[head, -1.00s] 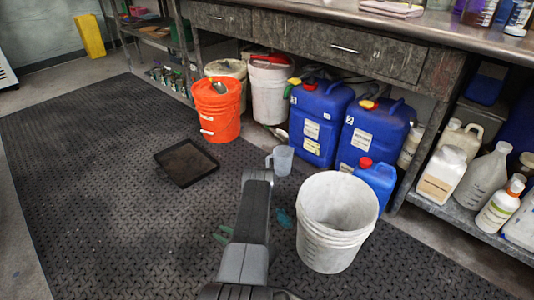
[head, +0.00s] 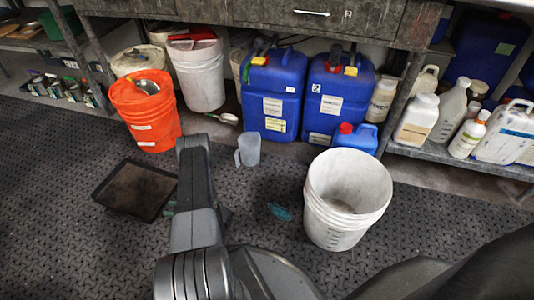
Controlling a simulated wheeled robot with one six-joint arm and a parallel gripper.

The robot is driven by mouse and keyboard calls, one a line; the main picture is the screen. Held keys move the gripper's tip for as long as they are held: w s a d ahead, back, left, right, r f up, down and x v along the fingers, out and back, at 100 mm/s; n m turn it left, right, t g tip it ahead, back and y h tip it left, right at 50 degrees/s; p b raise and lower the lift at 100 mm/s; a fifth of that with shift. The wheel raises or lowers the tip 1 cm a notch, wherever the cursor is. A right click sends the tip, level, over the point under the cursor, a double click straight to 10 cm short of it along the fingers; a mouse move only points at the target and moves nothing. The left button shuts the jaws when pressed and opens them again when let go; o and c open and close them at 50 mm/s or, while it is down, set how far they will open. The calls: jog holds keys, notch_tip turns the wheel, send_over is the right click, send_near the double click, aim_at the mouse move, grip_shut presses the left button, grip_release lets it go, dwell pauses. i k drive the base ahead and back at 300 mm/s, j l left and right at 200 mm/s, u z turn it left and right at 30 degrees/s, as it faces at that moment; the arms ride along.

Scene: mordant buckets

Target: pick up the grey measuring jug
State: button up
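The grey measuring jug (head: 249,149) stands upright on the dark floor mat, in front of the blue canisters and just right of my arm's raised link. It is a small translucent grey jug, and its handle is on its left side. My arm links cover the lower middle of the head view. My gripper itself does not show. Nothing is touching the jug that I can see.
A white bucket (head: 345,199) stands right of the jug, with a small blue canister (head: 355,138) behind it. An orange bucket (head: 146,111) and a dark tray (head: 134,190) are to the left. A teal item (head: 280,211) lies on the mat. A bench (head: 300,14) overhangs the canisters.

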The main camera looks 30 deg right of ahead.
aim_at(249, 142)
jog(key=i+l+z, duration=0.15)
jog(key=l+z, duration=0.15)
jog(key=z, duration=0.2)
jog(key=i+l+z, duration=0.15)
jog(key=l+z, duration=0.15)
jog(key=z, duration=0.15)
jog(key=i+j, duration=0.4)
jog(key=j, duration=0.2)
